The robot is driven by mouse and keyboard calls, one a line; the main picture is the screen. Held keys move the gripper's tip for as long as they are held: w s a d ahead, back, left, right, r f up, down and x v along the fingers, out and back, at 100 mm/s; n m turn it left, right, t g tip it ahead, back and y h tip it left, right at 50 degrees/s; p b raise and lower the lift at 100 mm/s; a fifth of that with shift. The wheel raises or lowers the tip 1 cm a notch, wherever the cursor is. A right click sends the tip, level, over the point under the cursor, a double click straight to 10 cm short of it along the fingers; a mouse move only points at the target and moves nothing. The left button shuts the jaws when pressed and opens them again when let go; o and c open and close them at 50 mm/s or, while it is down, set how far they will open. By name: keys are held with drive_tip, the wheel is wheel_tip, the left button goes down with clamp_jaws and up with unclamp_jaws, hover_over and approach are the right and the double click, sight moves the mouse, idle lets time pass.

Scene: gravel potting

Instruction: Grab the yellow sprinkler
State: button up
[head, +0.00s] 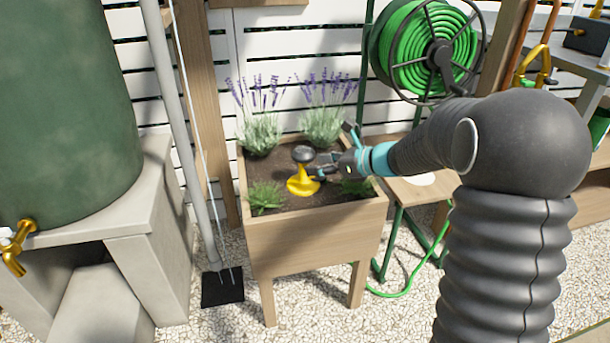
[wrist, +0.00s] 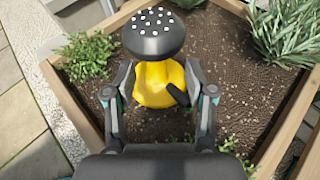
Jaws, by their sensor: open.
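The yellow sprinkler (head: 302,184) stands in the soil of a raised wooden planter, with a black round head on top. In the wrist view the sprinkler (wrist: 158,84) lies ahead between my fingers, and its black head (wrist: 154,34) with white dots shows above. My gripper (head: 318,168) is right beside the sprinkler, coming from the right. In the wrist view my gripper (wrist: 160,100) is open, with one finger on each side of the yellow body. I cannot tell whether either finger touches it. A dark part crosses the yellow body's lower right.
The planter (head: 315,240) has lavender (head: 262,130) at the back and low green plants (head: 264,197) near the front corners. A green hose reel (head: 425,50) hangs behind. A grey pipe (head: 185,120) and a green tank (head: 65,100) stand at left.

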sight(303, 169)
drive_tip(key=x, duration=0.4)
drive_tip(key=shift+s+a+f+b, duration=0.2)
drive_tip(key=shift+f+b, duration=0.2)
drive_tip(key=shift+f, duration=0.1)
drive_tip(key=shift+w+a+f, duration=0.1)
drive_tip(key=shift+w+a, duration=0.1)
drive_tip(key=shift+a, duration=0.05)
clamp_jaws()
